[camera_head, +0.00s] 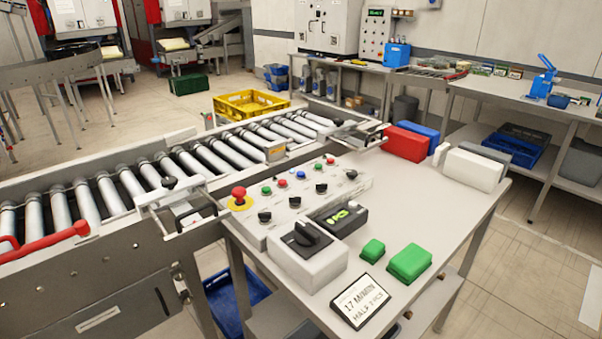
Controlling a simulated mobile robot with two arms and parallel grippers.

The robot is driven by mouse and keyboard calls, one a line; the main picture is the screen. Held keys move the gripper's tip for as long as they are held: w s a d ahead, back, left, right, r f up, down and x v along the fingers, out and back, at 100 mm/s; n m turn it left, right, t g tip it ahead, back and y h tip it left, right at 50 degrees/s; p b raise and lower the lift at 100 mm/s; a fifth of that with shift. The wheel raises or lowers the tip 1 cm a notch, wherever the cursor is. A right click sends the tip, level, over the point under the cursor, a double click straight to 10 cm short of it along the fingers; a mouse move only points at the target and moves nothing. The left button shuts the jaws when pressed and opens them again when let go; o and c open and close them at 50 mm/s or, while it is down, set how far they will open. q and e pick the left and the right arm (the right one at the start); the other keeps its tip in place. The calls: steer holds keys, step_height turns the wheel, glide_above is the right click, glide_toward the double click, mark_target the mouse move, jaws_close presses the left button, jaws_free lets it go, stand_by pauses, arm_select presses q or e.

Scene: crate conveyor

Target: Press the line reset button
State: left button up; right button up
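A light grey control panel (317,203) stands on the table beside the roller conveyor. It carries several small buttons, among them a blue one (300,174), a red one (283,183) and a green one (266,190), plus several black knobs. A large red mushroom button (239,192) on a yellow base sits at its left end. The labels are too small to read, so I cannot tell which button is the line reset. Neither of my grippers is in view.
In front of the panel are a grey box with a black rotary knob (307,238), a display device (337,219), two green blocks (409,263) and a small sign (361,301). Red (406,143) and white (474,169) boxes lie behind. The table's right middle is clear. A roller conveyor (60,209) runs left.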

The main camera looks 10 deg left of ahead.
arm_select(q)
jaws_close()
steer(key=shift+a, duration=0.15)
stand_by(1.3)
